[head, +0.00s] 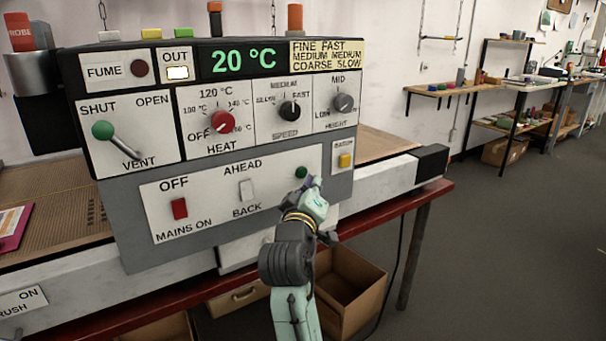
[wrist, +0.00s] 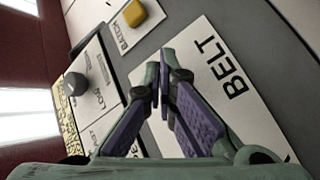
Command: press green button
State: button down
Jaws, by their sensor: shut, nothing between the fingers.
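The green button (head: 301,172) is small and round, on the right part of the white lower panel (head: 215,213) in the head view. My gripper (head: 314,183) is shut and empty, just below and right of the button, close to the panel face. Whether it touches cannot be told. In the wrist view the closed fingers (wrist: 162,88) point at the white plate marked BELT (wrist: 250,90). The green button cannot be made out there; the fingers may hide it.
A yellow BATCH button (head: 345,160) sits up and right of the green one; it also shows in the wrist view (wrist: 134,12). A white AHEAD/BACK switch (head: 246,190) and red mains switch (head: 179,208) lie left. A green-knobbed vent lever (head: 102,130) is upper left.

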jog(key=shift+s+d, duration=0.8)
jog(key=shift+s, duration=0.25)
jog(key=shift+s+d, duration=0.75)
jog(key=shift+s, duration=0.3)
